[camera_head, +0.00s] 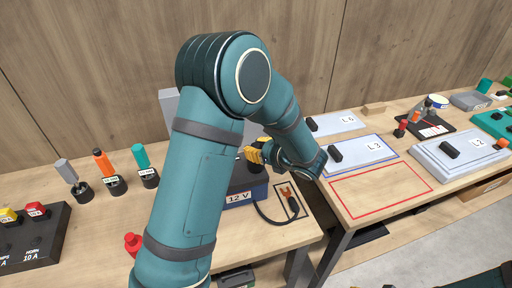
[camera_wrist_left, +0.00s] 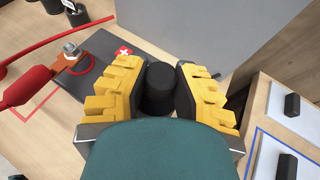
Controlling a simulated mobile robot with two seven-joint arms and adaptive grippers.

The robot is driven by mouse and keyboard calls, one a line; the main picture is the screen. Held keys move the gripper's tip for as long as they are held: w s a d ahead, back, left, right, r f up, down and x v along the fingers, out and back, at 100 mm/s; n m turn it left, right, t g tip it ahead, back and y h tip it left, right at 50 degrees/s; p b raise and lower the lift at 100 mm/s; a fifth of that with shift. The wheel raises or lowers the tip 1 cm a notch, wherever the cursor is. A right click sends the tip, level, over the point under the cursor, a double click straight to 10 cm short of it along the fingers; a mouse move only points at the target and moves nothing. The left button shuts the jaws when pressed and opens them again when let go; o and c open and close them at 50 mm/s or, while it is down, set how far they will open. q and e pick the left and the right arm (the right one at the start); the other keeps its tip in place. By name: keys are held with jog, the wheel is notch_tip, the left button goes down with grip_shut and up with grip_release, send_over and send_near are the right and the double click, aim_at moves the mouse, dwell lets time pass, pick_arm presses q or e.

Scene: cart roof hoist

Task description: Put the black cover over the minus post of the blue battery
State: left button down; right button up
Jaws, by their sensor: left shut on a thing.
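The blue battery (camera_head: 240,198), labelled 12 V, stands on the left bench, largely behind my left arm. In the left wrist view its dark top (camera_wrist_left: 108,52) shows a red plus mark and a metal post (camera_wrist_left: 72,50) ringed in red. My left gripper (camera_head: 258,154) has yellow fingers and is over the battery's right part. In the left wrist view the left gripper (camera_wrist_left: 158,92) is shut on the black cover (camera_wrist_left: 158,78), a round dark piece between the fingers. The minus post is hidden, and I cannot tell whether the cover touches it. My right gripper is not in view.
A black cable clamp (camera_head: 292,204) lies right of the battery near the bench edge. A grey block (camera_wrist_left: 215,30) rises behind the battery. A gap separates this bench from the right table, where a red-outlined area (camera_head: 380,190) is empty.

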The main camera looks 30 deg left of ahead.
pick_arm(q)
jog(key=shift+f, duration=0.25)
jog(key=c, duration=0.8)
grip_release()
jog(key=shift+o, duration=0.2)
jog(key=v, duration=1.2)
